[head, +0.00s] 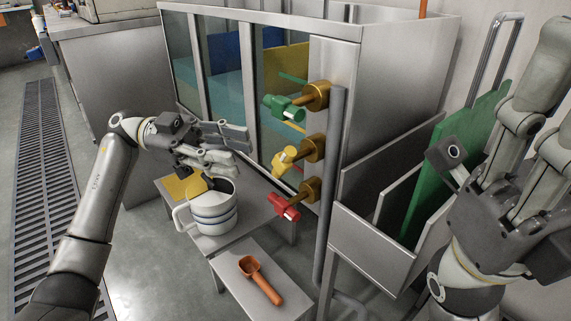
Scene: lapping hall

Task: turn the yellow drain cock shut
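The yellow drain cock (284,157) is the middle one of three cocks on the front of the steel cabinet, on a brass body (312,149). Its handle slants, with its pale end toward the upper right. My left gripper (243,150) is just left of it, its fingers pointing right toward it with a gap between them. It looks open and empty, and it does not appear to touch the cock. My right gripper (550,90) is raised at the right edge, away from the cock. Its fingertips are partly cut off, so its opening is unclear.
A green cock (284,108) is above and a red cock (284,206) below. A grey upright pipe (332,185) stands close to their right. A striped jug (213,212) is under my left gripper. An orange scoop (262,280) lies on a low bench (230,268).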

